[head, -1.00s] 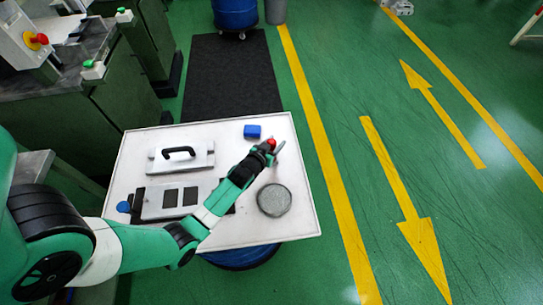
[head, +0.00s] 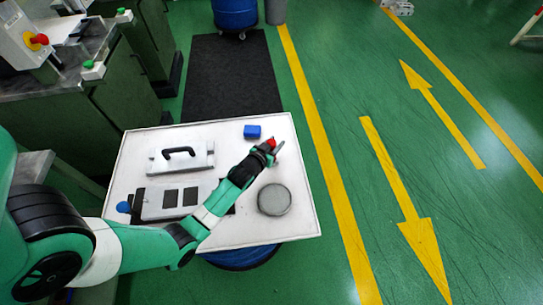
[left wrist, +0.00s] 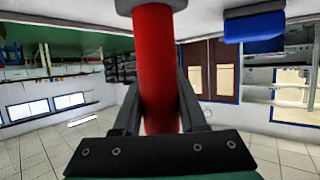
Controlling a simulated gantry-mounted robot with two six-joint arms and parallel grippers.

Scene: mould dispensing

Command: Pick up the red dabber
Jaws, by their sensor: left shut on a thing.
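The red dabber (head: 271,142) is at the right part of the white table, between the fingers of my left gripper (head: 273,147). In the left wrist view the dabber (left wrist: 155,60) is a red cylinder with a dark grey end at the top of the picture. My left gripper (left wrist: 158,120) is shut on it, one finger on each side. Whether the dabber touches the table cannot be told. My right gripper is in neither view.
The white table (head: 300,215) carries a blue block (head: 252,131), a grey round lidded dish (head: 274,200), a light plate with a black handle (head: 181,158) and a mould plate with dark cavities (head: 152,201). A blue round thing (head: 123,207) lies at the left.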

